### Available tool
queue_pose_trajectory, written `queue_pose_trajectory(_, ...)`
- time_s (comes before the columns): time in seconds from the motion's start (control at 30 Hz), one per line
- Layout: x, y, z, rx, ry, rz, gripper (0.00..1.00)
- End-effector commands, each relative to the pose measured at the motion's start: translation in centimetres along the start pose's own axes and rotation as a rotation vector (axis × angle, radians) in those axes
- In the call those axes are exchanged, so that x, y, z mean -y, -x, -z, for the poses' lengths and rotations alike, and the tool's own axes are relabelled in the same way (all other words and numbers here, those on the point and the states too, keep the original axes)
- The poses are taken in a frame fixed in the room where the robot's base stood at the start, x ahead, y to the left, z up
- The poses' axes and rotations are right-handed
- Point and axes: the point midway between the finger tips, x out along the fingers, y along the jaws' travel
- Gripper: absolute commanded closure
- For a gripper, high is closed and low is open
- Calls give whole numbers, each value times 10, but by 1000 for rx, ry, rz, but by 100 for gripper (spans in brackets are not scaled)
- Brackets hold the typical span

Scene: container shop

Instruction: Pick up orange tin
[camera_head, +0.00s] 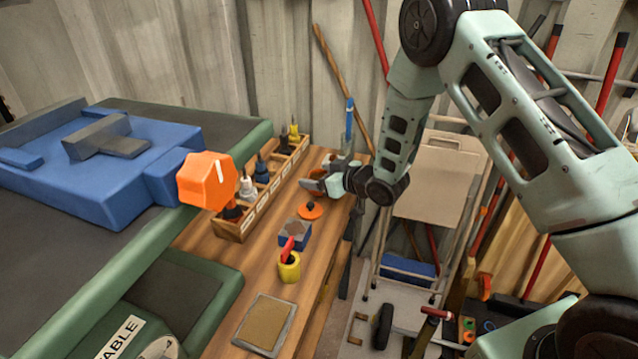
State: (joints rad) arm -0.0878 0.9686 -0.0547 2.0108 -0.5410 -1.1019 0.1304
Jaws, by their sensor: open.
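A low, round orange thing (311,211), which looks like the orange tin, lies on the wooden bench with a small dark spot on its top. My gripper (314,182) is just behind it in the picture, low over the bench, with its fingers pointing left. The jaws are open and I see nothing held between them. The gripper appears apart from the orange thing; its exact height above the bench is hard to tell.
A wooden rack (262,202) with several bottles stands left of my gripper. A blue-grey block (295,234), a yellow cup (289,270) with a red item and a framed tan pad (264,323) lie nearer. A large orange knob (205,182) stands out from the green-and-blue machine (110,165).

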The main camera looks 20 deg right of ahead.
Motion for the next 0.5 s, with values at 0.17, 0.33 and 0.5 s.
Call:
queue_pose_trajectory(0.17, 0, -3, 0, 1, 0, 0, 26)
queue_pose_trajectory(0.33, 0, -3, 0, 1, 0, 0, 48)
queue_pose_trajectory(0.5, 0, -2, 0, -1, 0, 0, 81)
